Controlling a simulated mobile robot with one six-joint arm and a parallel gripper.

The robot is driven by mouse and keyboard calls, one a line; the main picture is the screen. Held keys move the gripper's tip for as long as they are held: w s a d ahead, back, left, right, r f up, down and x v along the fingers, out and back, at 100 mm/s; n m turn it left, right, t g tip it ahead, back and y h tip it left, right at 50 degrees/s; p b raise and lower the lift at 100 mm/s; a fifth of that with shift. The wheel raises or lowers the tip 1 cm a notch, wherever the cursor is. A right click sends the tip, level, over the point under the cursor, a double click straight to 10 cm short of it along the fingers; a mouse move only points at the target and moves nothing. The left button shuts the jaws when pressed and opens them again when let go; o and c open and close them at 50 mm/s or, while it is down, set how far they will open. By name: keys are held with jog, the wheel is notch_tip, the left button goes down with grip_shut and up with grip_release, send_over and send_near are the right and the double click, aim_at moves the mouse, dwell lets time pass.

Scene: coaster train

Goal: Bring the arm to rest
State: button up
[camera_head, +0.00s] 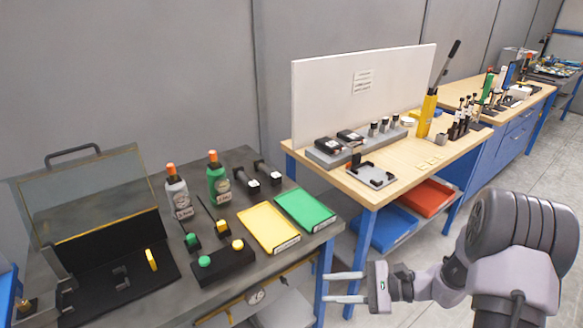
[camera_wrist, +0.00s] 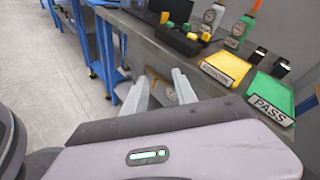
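My gripper (camera_head: 346,287) reaches out from my arm at the lower right of the head view, with its two fingers pointing left. The fingers are apart and nothing is between them. It is in front of the grey bench's right end, close to the blue leg of the wooden table. In the wrist view my gripper (camera_wrist: 160,88) also shows two spread fingers, with the grey bench edge and the floor beyond them.
The grey bench (camera_head: 262,227) holds a yellow tray (camera_head: 268,228), a green tray (camera_head: 305,209), two bottles and a black button box (camera_head: 223,264). A wooden table (camera_head: 400,168) has blue and red bins below. Open floor (camera_wrist: 50,75) lies left in the wrist view.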

jog(key=s+a+r+n+g+h, duration=0.35)
jog(key=s+r+n+h, duration=0.35)
jog(key=s+r, duration=0.55)
jog(key=s+d+r+n+t+h, duration=0.3)
jog(key=s+r+n+t+h, duration=0.1)
jog(key=s, duration=0.4)
notch_tip(320, 180, up, 3)
jog(key=shift+s+d+f+t+h, duration=0.2)
jog(key=shift+t+h, duration=0.4)
jog(key=shift+t, duration=0.55)
